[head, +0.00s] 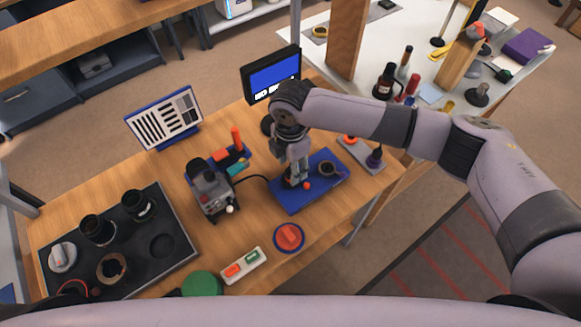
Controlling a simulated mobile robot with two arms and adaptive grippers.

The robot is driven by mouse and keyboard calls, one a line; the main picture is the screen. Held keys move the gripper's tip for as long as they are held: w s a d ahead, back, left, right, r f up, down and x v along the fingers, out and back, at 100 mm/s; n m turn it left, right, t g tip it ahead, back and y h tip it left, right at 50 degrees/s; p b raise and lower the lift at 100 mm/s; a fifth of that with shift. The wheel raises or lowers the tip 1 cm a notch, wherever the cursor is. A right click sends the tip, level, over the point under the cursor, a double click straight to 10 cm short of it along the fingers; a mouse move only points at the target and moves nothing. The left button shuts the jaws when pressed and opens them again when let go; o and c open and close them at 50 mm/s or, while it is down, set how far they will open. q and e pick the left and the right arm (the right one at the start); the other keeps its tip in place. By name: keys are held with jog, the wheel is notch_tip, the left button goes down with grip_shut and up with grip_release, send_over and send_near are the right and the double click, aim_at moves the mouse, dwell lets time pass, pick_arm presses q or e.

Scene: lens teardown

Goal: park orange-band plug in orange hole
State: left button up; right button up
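My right arm reaches in from the right. Its gripper (295,178) points down over the blue mat (318,197), and its fingertips are too small to tell whether they are open or shut. A small orange piece (307,185) shows right beside the fingertips; I cannot tell whether it is held or lies on the mat. A grey strip (361,153) right of the mat carries a small orange piece (350,138) and a dark plug-like piece (374,159). I cannot make out an orange-marked hole or a band on any plug. My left gripper is not in view.
A dark cup-like ring (327,170) sits on the mat. A monitor (271,76) stands behind the gripper. A grey device (209,190) stands left of the mat, a red-orange button (289,237) in front. A black tray (183,248) with lens parts lies at left.

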jog(key=shift+f, duration=1.5)
grip_shut()
jog(key=c, duration=0.7)
grip_release()
grip_shut()
jog(key=shift+r+p, duration=0.95)
jog(key=shift+p, duration=0.15)
jog(key=shift+r+p, duration=2.1)
jog(key=shift+r, duration=0.1)
jog(key=shift+w+d, duration=0.1)
